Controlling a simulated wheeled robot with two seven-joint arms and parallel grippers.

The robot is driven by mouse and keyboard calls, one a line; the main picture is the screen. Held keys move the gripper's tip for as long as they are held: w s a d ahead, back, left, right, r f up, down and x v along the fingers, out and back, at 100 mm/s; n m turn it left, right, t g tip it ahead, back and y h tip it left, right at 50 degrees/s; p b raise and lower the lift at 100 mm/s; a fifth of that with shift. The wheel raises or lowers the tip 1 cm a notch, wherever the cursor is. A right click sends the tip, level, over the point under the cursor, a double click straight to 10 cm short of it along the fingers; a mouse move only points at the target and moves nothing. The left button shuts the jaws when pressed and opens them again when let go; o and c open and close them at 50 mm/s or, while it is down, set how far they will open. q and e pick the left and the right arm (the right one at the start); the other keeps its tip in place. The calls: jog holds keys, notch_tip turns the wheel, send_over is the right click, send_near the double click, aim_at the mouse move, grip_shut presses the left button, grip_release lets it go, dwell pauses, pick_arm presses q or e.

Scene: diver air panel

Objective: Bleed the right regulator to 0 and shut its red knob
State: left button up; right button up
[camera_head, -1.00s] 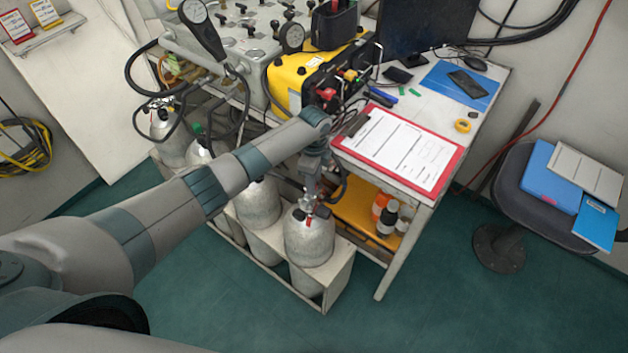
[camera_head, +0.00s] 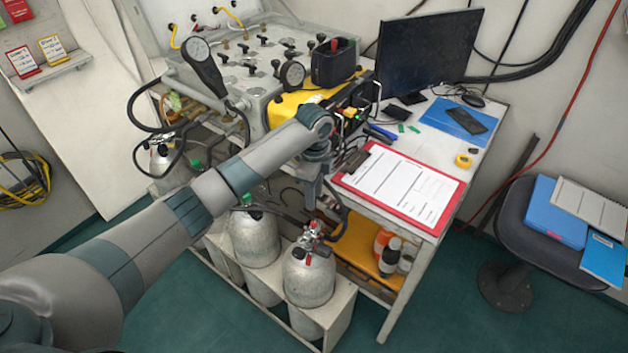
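The front right cylinder (camera_head: 309,278) is grey and stands upright in the rack. Its metal valve and regulator (camera_head: 316,236) sit on top, with small red parts; a red spot (camera_head: 309,260) shows on its shoulder. I cannot tell which red part is the knob or read any setting there. My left arm crosses from the left, and my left gripper (camera_head: 311,197) points down above this valve, apart from it in the picture. Its fingers are small and dark, so I cannot tell whether they are open. My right gripper is not in view.
Other cylinders (camera_head: 254,240) stand to the left in the white rack (camera_head: 342,307). The panel (camera_head: 240,45) with round gauges (camera_head: 291,73) stands behind. The table holds a red clipboard (camera_head: 445,205) and a monitor (camera_head: 430,50). A stool (camera_head: 510,235) stands right; green floor is clear in front.

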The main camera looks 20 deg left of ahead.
pick_arm(q)
notch_tip(320, 180, up, 6)
jog(key=b, duration=0.1)
jog(key=shift+r, duration=0.15)
dwell(0.4)
